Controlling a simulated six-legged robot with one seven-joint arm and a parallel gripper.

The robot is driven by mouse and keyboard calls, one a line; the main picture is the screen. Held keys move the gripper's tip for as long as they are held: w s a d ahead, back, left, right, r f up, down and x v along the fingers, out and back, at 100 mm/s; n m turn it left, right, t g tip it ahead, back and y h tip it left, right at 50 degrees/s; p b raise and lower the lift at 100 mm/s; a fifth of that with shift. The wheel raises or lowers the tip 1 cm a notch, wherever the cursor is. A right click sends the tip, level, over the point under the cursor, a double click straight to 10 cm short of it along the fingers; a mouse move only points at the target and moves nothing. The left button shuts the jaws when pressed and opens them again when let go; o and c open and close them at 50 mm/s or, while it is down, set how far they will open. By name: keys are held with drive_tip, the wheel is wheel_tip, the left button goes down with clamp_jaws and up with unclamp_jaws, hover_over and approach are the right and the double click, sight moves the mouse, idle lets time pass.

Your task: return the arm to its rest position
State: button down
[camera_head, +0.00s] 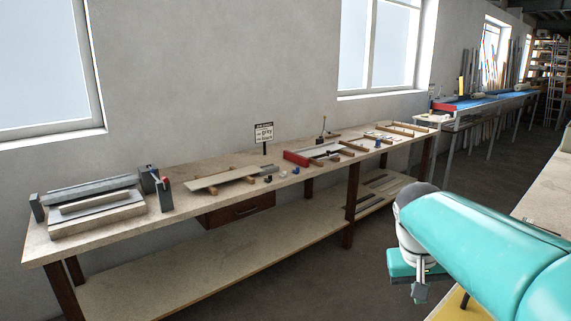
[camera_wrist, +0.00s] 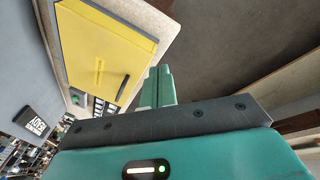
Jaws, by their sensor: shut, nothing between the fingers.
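My gripper (camera_wrist: 158,72) shows in the wrist view as two green fingers side by side, closed together with nothing between them. It is in the air, apart from the surfaces around it. In the head view my teal arm reaches in from the lower right and bends down at a grey joint. The hand end is low in the picture, right of the long workbench (camera_head: 200,268), and its fingertips cannot be made out there.
The workbench carries a grey metal fixture (camera_head: 97,207), a pale profile strip (camera_head: 222,179), a red-ended jig (camera_head: 297,158) and a small sign (camera_head: 263,132). The wrist view shows a yellow panel (camera_wrist: 105,45) beside the fingers. Dark floor (camera_head: 375,245) is open between benches.

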drive_tip(key=s+a+f+n+t+y, duration=0.2)
drive_tip(key=s+a+t, duration=0.2)
drive_tip(key=s+a, duration=0.6)
drive_tip(key=s, duration=0.3)
drive_tip(key=shift+s+f+y, duration=0.25)
drive_tip(key=shift+f+y, duration=0.05)
drive_tip(key=shift+y, duration=0.1)
drive_tip(key=shift+d, duration=0.1)
